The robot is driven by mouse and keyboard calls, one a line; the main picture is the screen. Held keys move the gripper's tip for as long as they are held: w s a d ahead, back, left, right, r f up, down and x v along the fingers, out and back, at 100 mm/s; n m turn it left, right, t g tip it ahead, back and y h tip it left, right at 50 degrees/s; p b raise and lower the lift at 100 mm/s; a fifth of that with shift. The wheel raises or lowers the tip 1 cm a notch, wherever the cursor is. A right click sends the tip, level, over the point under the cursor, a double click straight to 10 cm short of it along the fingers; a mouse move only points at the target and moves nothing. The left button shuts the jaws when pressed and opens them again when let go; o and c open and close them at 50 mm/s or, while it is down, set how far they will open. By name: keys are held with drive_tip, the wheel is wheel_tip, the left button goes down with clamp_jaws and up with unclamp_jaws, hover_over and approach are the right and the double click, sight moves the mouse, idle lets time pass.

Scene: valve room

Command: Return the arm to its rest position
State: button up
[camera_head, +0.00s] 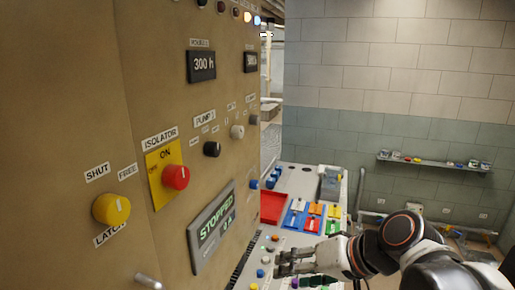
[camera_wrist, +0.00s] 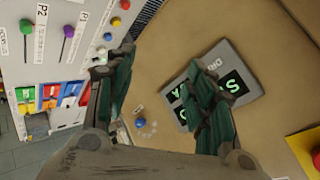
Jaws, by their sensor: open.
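My arm (camera_head: 400,245) reaches in from the lower right of the head view and is bent, with its dark and white links over the lower part of the desk. My gripper (camera_head: 285,262) points left, in front of the sloped control desk and close to the tan panel. In the wrist view my gripper (camera_wrist: 160,75) has its two dark green-padded fingers spread apart, with nothing between them. Beyond the fingers are the tan panel (camera_wrist: 150,55) and the display (camera_wrist: 240,75) with green lit letters, partly hidden by the right finger.
The tall tan panel (camera_head: 75,180) fills the left, bearing a yellow latch knob (camera_head: 111,209), a red isolator knob (camera_head: 176,177) and a display reading STOPPED (camera_head: 212,226). The desk holds a red tray (camera_head: 273,207) and coloured blocks. A wall shelf (camera_head: 430,163) is far right.

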drive_tip(key=s+d+f+t+h+b, duration=0.1)
drive_tip(key=s+d+f+h+b, duration=0.6)
drive_tip(key=d+f, duration=0.4)
drive_tip(key=shift+s+d+f+b, duration=0.2)
drive_tip(key=shift+d+f+b, duration=0.2)
drive_tip(key=shift+f+b, duration=0.35)
drive_tip(key=shift+r, duration=0.1)
drive_tip(key=c, duration=0.4)
drive_tip(key=shift+s, duration=0.1)
